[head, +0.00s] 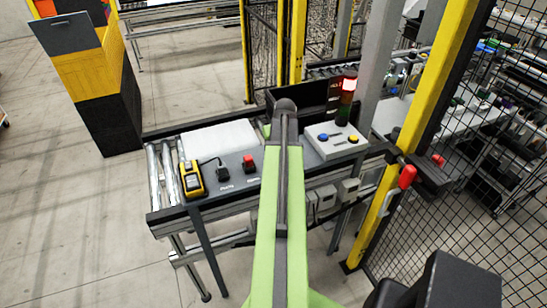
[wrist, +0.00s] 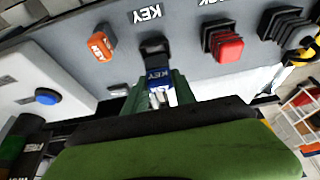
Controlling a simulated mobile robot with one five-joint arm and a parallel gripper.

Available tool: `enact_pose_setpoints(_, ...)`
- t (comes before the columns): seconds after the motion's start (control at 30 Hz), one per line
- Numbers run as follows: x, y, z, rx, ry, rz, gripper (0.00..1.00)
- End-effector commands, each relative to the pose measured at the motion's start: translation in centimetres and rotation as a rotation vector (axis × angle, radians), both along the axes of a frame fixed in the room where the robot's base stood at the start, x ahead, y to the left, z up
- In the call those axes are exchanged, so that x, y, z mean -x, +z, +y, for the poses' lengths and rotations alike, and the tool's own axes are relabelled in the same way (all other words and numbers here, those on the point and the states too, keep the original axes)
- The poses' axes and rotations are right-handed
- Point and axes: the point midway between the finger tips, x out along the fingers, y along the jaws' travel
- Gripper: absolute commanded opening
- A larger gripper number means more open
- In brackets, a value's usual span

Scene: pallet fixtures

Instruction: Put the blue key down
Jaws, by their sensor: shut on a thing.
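In the wrist view my gripper (wrist: 160,94) has its green fingers shut on the blue key (wrist: 157,74), which carries white KEY lettering. The key's far end meets a black holder (wrist: 154,48) on the grey panel (wrist: 185,22), in front of the printed word KEY. I cannot tell whether the key sits in the holder or only touches it. In the head view my arm hides the gripper, the key and that holder.
An orange tag (wrist: 102,42) and a red block (wrist: 225,45) flank the holder. A yellow device (head: 192,180) lies left. A mesh fence (head: 450,190) bounds the right.

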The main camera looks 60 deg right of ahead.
Motion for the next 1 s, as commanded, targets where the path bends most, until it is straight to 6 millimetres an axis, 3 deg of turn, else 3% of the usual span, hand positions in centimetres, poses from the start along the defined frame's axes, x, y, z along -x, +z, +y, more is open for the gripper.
enact_pose_setpoints(0.13,0.0,-0.7,0.0,0.0,0.0,0.0,0.0)
enact_pose_setpoints(0.33,0.0,-4.2,0.0,0.0,0.0,0.0,0.0)
enact_pose_setpoints(0.73,0.0,-4.4,0.1,0.0,0.001,0.0,0.0)
enact_pose_setpoints(0.77,0.0,-4.2,0.1,0.0,0.001,0.0,0.36)
enact_pose_setpoints(0.9,0.0,-4.2,0.1,0.0,0.001,0.001,0.54)
enact_pose_setpoints(1.0,0.0,-4.2,0.1,0.0,0.002,0.001,0.54)
